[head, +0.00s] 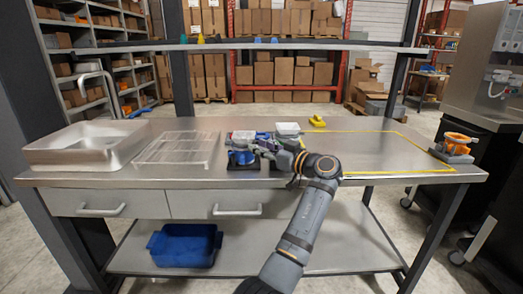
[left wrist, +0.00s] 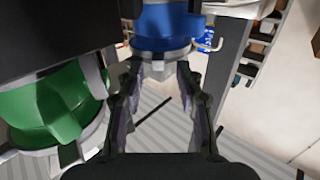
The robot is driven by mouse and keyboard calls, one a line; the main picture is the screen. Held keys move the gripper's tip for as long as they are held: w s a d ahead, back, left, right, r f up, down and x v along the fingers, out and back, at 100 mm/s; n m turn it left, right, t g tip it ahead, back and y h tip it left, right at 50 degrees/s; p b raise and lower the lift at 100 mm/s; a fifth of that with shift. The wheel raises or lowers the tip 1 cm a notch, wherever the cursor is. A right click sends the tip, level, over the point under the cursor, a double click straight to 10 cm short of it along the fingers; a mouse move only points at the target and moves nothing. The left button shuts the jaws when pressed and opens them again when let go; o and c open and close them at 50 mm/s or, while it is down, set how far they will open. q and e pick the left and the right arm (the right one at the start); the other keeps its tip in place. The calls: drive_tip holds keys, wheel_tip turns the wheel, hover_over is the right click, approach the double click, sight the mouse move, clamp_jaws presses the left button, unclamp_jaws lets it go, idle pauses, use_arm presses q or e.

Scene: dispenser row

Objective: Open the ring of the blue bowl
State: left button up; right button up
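The blue bowl (head: 242,157) stands near the front edge of the metal table in the head view. My left gripper (head: 262,147) is right beside the bowl. In the left wrist view its fingers (left wrist: 158,70) are apart, with the ring just beyond the tips. Nothing shows gripped between them; contact with the ring is unclear. My right gripper is not in view.
A green bowl (left wrist: 50,108) is close on the left in the left wrist view. A metal sink (head: 78,148) and a wire rack (head: 177,148) are on the table's left. An orange device (head: 457,146) stands at the right end. The table's right half is mostly clear.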

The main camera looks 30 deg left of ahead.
use_arm(q)
wheel_tip(320, 180, up, 9)
drive_tip(key=shift+r, duration=0.15)
idle(0.5)
